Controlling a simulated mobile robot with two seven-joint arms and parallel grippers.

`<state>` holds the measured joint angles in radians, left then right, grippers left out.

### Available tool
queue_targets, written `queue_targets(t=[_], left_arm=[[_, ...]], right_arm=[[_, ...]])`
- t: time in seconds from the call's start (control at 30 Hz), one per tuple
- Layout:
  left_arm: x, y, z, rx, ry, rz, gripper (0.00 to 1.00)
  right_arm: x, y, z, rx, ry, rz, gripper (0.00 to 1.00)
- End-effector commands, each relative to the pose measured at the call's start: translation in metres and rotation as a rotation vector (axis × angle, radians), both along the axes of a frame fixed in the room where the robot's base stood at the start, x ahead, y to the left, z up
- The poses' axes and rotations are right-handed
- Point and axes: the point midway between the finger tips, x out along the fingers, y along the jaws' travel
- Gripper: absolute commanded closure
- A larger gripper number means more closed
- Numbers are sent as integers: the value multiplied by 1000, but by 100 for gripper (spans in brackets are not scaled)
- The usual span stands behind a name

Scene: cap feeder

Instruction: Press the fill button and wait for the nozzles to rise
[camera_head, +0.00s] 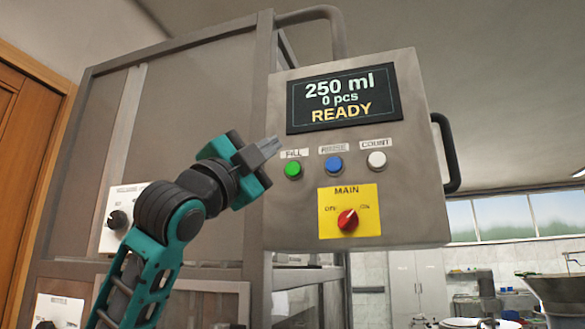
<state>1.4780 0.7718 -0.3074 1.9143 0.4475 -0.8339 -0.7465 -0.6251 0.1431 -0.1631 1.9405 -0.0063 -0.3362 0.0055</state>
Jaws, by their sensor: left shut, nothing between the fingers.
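A grey control panel (400,212) hangs on a bent pipe at the machine's corner. Its dark display (343,97) reads "250 ml", "0 pcs" and "READY". The green button labelled FILL (293,169) sits below the display at the left of a row. My left gripper (272,146) is shut and empty, with its fingertips pointing right, a little above and left of the green button. I cannot tell whether the fingertips touch the panel; they are not on the button. The nozzles do not show. My right gripper is not in view.
Beside the fill button are a blue RINSE button (334,164) and a white COUNT button (376,160). Below them is a red MAIN switch (347,219) on a yellow plate. A black handle (450,153) juts from the panel's right edge. The machine cabinet (180,130) stands behind my arm.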

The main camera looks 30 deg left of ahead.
Motion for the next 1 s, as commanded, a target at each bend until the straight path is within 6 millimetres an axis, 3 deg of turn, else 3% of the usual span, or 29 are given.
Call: queue_targets(t=[0.5,1.0], left_arm=[[66,15,2,0,3,1,100],[77,18,-1,1,0,1,100]], right_arm=[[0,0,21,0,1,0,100],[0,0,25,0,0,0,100]])
